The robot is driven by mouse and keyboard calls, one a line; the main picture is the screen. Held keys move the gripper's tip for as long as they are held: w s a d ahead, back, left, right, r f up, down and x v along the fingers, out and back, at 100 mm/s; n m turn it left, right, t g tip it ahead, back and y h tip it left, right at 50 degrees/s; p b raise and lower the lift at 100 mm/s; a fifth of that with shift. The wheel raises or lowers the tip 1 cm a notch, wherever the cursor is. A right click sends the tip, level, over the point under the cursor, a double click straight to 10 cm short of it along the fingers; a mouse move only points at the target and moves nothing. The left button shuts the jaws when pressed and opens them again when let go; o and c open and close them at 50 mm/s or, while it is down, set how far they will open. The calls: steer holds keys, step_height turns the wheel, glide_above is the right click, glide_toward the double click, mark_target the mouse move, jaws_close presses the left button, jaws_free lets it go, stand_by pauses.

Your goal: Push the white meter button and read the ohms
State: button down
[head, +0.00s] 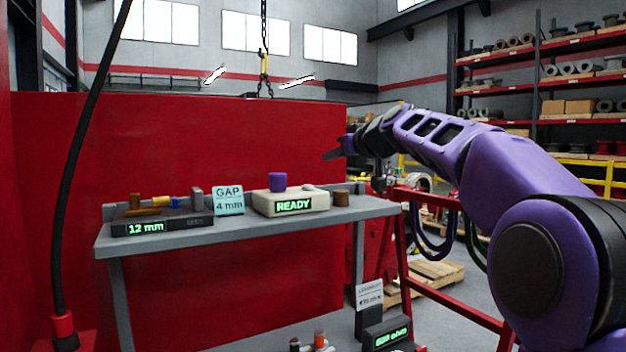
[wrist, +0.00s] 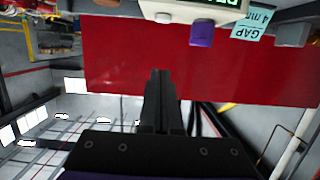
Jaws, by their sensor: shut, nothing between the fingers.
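A beige box (head: 290,203) with a green READY display stands on the grey bench. A small white round button (head: 308,187) is on its top, right of a purple block (head: 278,181). The wrist view, turned over, also shows the white button (wrist: 162,17) and purple block (wrist: 202,33). A dark meter (head: 387,335) low at the bottom has a green readout ending in "ohm"; its digits are too small to read surely. My gripper (head: 333,154) is shut and empty, above and right of the beige box, apart from it. Its fingers (wrist: 160,75) lie together.
The grey bench (head: 240,235) also bears a dark gauge (head: 160,225) reading 12 mm, a GAP 4 mm card (head: 229,200) and a brown cylinder (head: 341,198). A red wall (head: 200,140) stands behind. A red frame (head: 455,305) is at the right.

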steer(key=shift+a, duration=0.1)
steer(key=p, duration=0.5)
glide_above(312, 192)
step_height(312, 192, down, 2)
steer(key=shift+w+f, duration=0.1)
steer(key=shift+w, duration=0.05)
step_height(312, 192, down, 3)
steer(key=shift+f+b, duration=0.2)
steer(key=shift+b, duration=0.55)
steer(key=shift+f, duration=0.45)
